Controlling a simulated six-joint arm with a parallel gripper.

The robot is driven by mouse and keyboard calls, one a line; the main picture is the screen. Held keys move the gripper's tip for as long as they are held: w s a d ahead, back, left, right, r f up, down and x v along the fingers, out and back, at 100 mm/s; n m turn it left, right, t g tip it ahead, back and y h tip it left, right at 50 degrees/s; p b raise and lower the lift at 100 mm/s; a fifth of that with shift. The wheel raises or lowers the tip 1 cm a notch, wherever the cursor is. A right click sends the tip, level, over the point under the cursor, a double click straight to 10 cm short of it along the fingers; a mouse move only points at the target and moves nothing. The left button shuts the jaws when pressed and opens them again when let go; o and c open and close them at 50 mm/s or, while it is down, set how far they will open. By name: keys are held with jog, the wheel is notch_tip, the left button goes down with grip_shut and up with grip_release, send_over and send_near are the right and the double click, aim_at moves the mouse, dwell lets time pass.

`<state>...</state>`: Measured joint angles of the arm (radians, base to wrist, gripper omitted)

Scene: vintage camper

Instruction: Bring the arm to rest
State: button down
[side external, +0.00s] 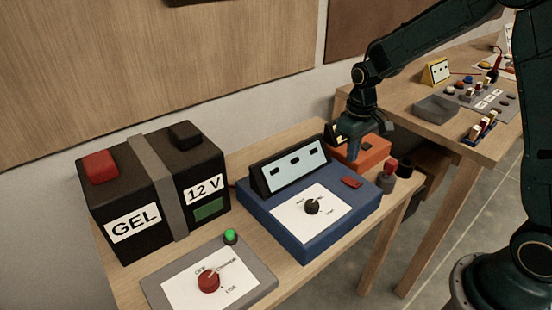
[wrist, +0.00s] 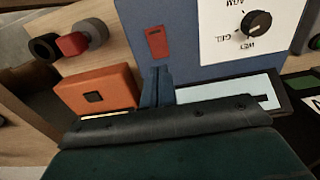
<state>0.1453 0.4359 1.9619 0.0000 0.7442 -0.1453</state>
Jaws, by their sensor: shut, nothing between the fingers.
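My gripper (side external: 350,150) hangs from my dark arm above the back right part of the blue device. It is shut and holds nothing. In the wrist view its closed fingertips (wrist: 156,72) show as a narrow blue-grey piece between the orange box and the device's display. The blue device (side external: 305,245) carries a tilted display panel, a white dial plate with a black knob (side external: 312,206), and a red rocker switch (side external: 352,182). The switch also shows just beyond the fingertips in the wrist view (wrist: 156,42). I cannot tell the exact gap between fingertips and device.
A large black battery (side external: 120,205) and a grey panel with a red knob (side external: 208,281) stand on the left. An orange box (side external: 368,153) is close behind my gripper. A second table (side external: 420,137) holds small parts.

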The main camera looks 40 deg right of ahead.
jog(key=shift+r, duration=0.5)
jog(key=s+a+r+t, duration=0.3)
jog(key=s+a+r, duration=0.1)
jog(key=s+r, duration=0.8)
jog(key=s+a+r+t, duration=0.1)
jog(key=s+r, duration=0.1)
jog(key=s, duration=0.3)
jog(key=s+a+r+t, duration=0.1)
jog(key=s+r, duration=0.1)
jog(key=s, duration=0.4)
jog(key=shift+r+t, duration=0.25)
jog(key=shift+t, duration=0.05)
dwell(0.6)
